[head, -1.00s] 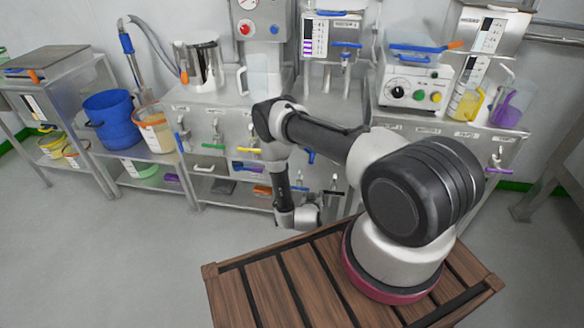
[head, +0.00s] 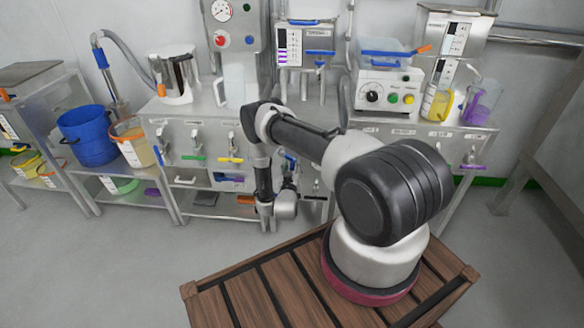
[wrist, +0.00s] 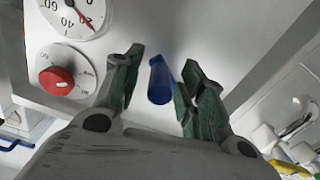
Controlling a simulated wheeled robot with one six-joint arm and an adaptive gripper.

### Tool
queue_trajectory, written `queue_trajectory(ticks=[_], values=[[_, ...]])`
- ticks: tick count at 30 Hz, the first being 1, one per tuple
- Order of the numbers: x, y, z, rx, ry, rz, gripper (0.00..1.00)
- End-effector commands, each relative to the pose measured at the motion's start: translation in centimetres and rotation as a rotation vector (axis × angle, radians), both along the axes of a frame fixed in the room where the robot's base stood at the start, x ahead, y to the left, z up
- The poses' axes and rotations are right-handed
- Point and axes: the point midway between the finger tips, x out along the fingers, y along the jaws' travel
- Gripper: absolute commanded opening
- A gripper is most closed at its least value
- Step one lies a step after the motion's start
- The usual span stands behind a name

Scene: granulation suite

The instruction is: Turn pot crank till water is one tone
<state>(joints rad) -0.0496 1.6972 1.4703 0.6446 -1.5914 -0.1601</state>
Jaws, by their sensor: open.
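A steel pot (head: 173,78) with an open top stands on the left of the steel counter. I cannot make out its crank or the water inside it. My gripper (wrist: 157,92) is open and empty in the wrist view, with its two dark green fingers apart. A blue rod-like part (wrist: 160,82) shows between the fingertips, in front of a pale panel. I cannot tell whether it is the crank, or how far it is from the fingers. In the head view my fingers cannot be made out beyond my folded arm.
A control box with a gauge (head: 221,11) and a red knob (head: 222,41) stands right of the pot; the red knob also shows in the wrist view (wrist: 57,80). A clear jug (head: 237,80) stands before it. A blue bucket (head: 88,137) is at left. The floor there is clear.

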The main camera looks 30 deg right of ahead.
Motion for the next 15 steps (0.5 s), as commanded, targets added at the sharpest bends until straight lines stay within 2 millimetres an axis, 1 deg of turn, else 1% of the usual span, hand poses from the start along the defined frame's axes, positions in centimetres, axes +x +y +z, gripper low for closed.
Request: queue_trajectory(ticks=[6, 11, 12, 13, 15], values=[[0.05, -0.01, 0.01, 0.0, 0.0, 0.001, 0.41], [0.05, -0.01, 0.02, 0.0, 0.0, 0.001, 0.12], [0.05, 0.0, 0.02, 0.0, 0.0, 0.001, 0.04], [0.05, 0.0, 0.02, 0.0, 0.0, 0.001, 0.0], [0.05, 0.0, 0.02, 0.0, 0.0, 0.001, 0.0]])
